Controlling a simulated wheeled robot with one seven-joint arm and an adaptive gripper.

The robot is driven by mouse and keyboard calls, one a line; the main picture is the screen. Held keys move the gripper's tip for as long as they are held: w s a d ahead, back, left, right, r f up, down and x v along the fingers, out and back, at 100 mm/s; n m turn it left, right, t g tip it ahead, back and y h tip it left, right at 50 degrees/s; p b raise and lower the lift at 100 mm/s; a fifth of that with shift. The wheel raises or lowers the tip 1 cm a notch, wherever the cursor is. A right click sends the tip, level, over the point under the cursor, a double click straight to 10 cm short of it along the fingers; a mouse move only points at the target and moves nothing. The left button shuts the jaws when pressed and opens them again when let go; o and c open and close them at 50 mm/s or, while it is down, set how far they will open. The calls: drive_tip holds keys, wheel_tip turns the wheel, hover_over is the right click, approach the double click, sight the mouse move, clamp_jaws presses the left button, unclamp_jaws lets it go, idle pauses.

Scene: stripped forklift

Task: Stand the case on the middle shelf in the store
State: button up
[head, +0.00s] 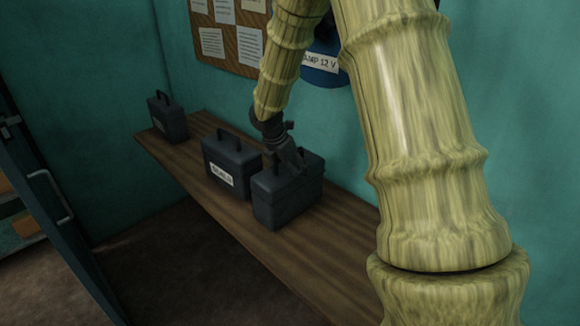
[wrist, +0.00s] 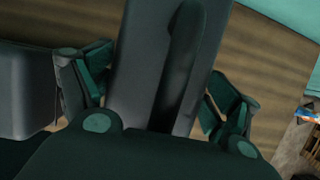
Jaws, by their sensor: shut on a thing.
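Three dark grey cases with top handles stand on a long wooden bench (head: 255,235). My gripper (head: 290,160) is over the nearest case (head: 285,205), which is upright and appears to rest on the bench. In the wrist view, the fingers of my gripper (wrist: 155,95) lie on either side of this case (wrist: 125,65), with its dark handle (wrist: 182,65) between them. My gripper is shut on this case. The middle case (head: 240,165) bears a white label and stands close beside the held one. The third case (head: 170,120) stands at the far end.
A dark door (head: 50,185) with a metal handle stands at the left. Beyond it, a shelf (head: 28,245) with brown boxes (head: 25,228) shows in part. The brown floor (head: 170,265) between door and bench is clear. A teal wall with a noticeboard (head: 225,45) stands behind the bench.

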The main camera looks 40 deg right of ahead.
drive_tip(key=o, duration=1.9)
drive_tip(key=shift+c, duration=0.2)
